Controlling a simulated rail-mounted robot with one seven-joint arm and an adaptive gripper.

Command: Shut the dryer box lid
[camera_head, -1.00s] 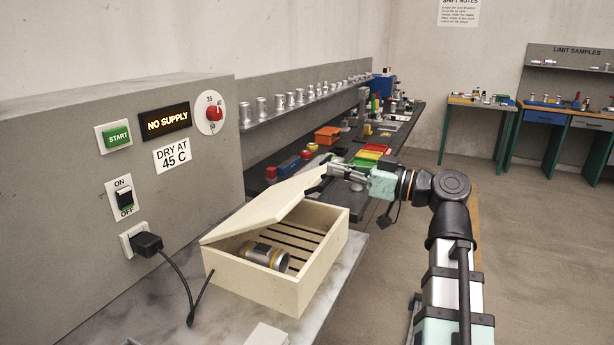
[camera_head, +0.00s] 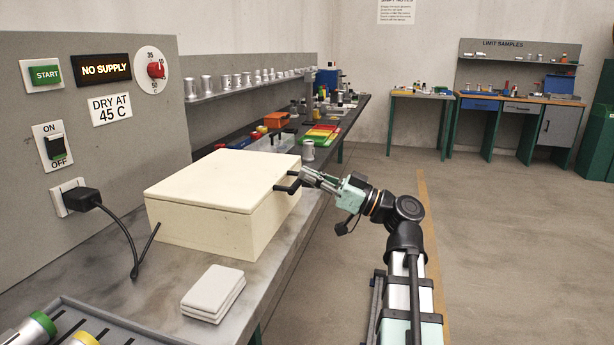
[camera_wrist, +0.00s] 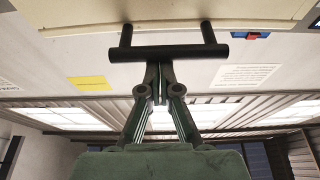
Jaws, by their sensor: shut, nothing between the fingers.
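The cream dryer box (camera_head: 205,226) stands on the grey bench top. Its lid (camera_head: 222,178) lies flat on the box, with no gap that I can see, and hides the inside. A dark bar handle (camera_head: 287,186) sticks out from the lid's right side. My gripper (camera_head: 305,175) is at this handle, fingers shut and empty. In the wrist view the handle (camera_wrist: 168,53) crosses just beyond my shut fingertips (camera_wrist: 158,68); I cannot tell whether they touch it. The cream lid edge (camera_wrist: 165,27) shows behind the handle.
A stack of white pads (camera_head: 213,292) lies in front of the box. The wall panel has a plugged-in black plug (camera_head: 82,199) and a NO SUPPLY display (camera_head: 105,67). Floor to the right is clear.

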